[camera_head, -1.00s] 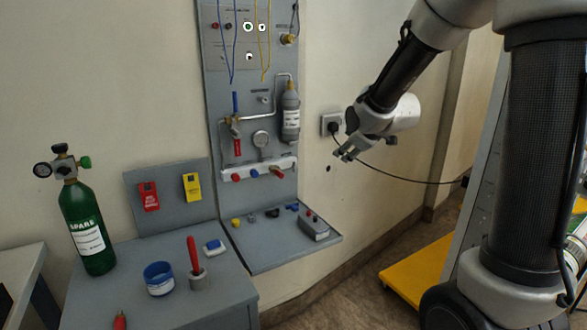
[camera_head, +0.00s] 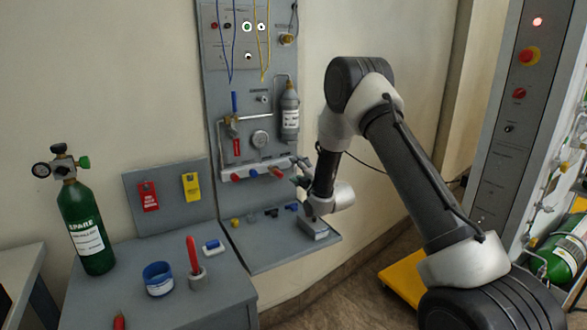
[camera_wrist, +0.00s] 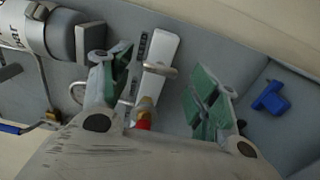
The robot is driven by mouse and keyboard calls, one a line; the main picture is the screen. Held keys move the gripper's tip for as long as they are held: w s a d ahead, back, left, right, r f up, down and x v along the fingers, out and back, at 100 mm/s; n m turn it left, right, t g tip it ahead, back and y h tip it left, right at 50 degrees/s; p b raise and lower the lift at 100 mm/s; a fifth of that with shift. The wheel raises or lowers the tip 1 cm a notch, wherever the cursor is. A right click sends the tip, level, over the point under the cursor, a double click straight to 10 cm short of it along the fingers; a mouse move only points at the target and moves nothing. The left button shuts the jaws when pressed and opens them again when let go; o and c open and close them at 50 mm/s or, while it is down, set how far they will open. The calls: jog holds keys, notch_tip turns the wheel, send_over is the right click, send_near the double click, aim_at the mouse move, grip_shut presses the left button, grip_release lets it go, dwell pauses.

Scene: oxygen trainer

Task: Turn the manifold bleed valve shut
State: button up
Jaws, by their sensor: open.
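The rightmost red knob (camera_head: 277,172) has a brass fitting. In the wrist view, the end of the white manifold (camera_wrist: 162,48) lies between my fingers, and a red knob on a brass stem (camera_wrist: 144,117) shows nearer the left finger, partly hidden by my gripper body. Which knob is the bleed valve is not readable. My gripper (camera_head: 303,172) is open and empty at the manifold's right end; contact cannot be told.
A grey cylinder (camera_head: 290,112) hangs above the manifold. A green spare bottle (camera_head: 88,228) and a blue cup (camera_head: 158,279) stand on the left cabinet.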

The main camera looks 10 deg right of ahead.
aim_at(294, 168)
jog(key=shift+x, duration=1.7)
jog(key=c, duration=1)
jog(key=shift+c, duration=0.2)
